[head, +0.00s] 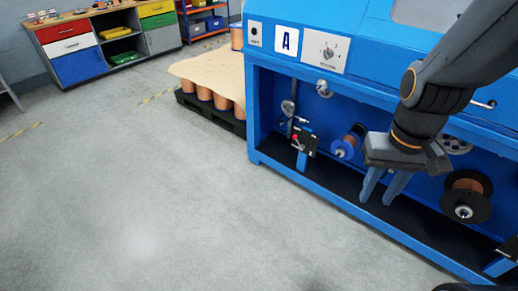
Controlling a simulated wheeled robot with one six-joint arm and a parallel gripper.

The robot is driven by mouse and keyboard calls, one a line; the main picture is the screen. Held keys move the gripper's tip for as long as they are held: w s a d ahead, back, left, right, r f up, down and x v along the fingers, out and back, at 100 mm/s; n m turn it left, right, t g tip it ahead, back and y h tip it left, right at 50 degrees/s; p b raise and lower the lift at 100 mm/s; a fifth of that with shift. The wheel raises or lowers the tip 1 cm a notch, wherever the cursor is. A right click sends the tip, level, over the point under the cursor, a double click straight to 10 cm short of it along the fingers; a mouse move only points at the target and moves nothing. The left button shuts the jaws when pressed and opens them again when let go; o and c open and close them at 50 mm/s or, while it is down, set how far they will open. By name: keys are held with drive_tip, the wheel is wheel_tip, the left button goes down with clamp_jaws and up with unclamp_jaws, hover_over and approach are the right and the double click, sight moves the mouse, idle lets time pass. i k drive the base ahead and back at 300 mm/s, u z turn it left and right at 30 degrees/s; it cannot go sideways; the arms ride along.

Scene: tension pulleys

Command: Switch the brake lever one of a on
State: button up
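Blue spool (345,146) and black spool (466,198) sit in the bay. A dial plate (327,51) is above. A dark pallet (208,113) with copper-coloured spools stands left of the machine. Drawer cabinets (75,52) line the back. The grey floor (150,200) in front is clear.

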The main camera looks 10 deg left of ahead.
sight(302, 147)
drive_tip(key=u, duration=0.25)
drive_tip(key=k, duration=0.65)
drive_tip(key=u, duration=0.4)
drive_tip(key=i, duration=1.5)
drive_tip(key=u, duration=0.05)
